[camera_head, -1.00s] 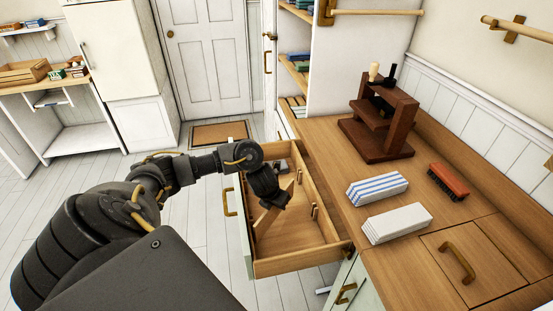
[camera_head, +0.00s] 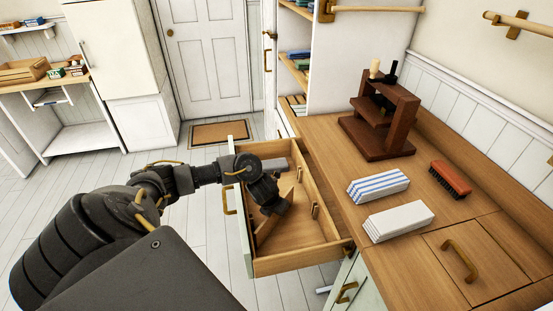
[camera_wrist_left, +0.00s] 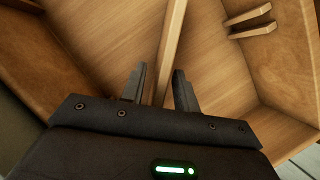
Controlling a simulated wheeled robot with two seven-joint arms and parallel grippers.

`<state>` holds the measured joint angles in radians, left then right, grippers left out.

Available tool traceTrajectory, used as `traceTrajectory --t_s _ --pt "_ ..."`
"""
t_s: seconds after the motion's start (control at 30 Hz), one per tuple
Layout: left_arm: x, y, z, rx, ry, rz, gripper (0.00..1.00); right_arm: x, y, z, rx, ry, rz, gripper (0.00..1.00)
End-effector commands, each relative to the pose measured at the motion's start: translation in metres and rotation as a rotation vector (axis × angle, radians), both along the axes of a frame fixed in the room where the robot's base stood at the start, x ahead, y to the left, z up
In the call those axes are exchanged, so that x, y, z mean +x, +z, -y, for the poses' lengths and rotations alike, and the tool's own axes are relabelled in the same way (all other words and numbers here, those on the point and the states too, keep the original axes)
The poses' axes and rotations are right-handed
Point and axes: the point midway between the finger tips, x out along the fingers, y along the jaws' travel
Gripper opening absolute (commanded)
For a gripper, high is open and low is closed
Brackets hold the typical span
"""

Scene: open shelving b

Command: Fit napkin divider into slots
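The napkin divider (camera_head: 265,229) is a light wooden board standing slantwise inside the open drawer (camera_head: 300,264). My left gripper (camera_head: 270,208) is down in the drawer over the middle of the divider and covers part of it. In the left wrist view, the divider (camera_wrist_left: 171,45) runs between the two fingers of my left gripper (camera_wrist_left: 158,88), with a narrow gap showing on each side. The fingers look open around it. Wooden slot posts (camera_head: 315,211) stand by the drawer's right wall; a pair of them (camera_wrist_left: 250,22) shows at the wrist view's upper right. My right gripper is out of view.
A grey object (camera_head: 276,164) lies at the drawer's far end. On the counter (camera_head: 337,138) are a blue-striped napkin stack (camera_head: 378,187), a white stack (camera_head: 398,222), a red-brown brush (camera_head: 450,179) and a dark wooden stand (camera_head: 385,125). The drawer walls surround the gripper.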

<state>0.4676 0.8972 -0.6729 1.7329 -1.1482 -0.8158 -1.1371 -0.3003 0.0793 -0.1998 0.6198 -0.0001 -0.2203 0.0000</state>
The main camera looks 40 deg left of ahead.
Motion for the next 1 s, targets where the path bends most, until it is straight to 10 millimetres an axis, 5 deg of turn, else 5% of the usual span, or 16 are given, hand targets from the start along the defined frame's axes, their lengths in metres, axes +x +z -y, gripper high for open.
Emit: traceTrajectory --t_s 0.37,0.8,1.0 --pt "-0.001 0.008 0.0 0.0 -0.001 0.001 0.31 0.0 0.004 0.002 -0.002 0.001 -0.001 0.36" --pt "-0.033 0.088 0.006 0.001 -0.004 0.004 0.31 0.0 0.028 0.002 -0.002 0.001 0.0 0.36" --pt "-0.042 0.11 0.007 0.001 -0.002 0.002 0.31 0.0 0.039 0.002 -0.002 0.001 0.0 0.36"
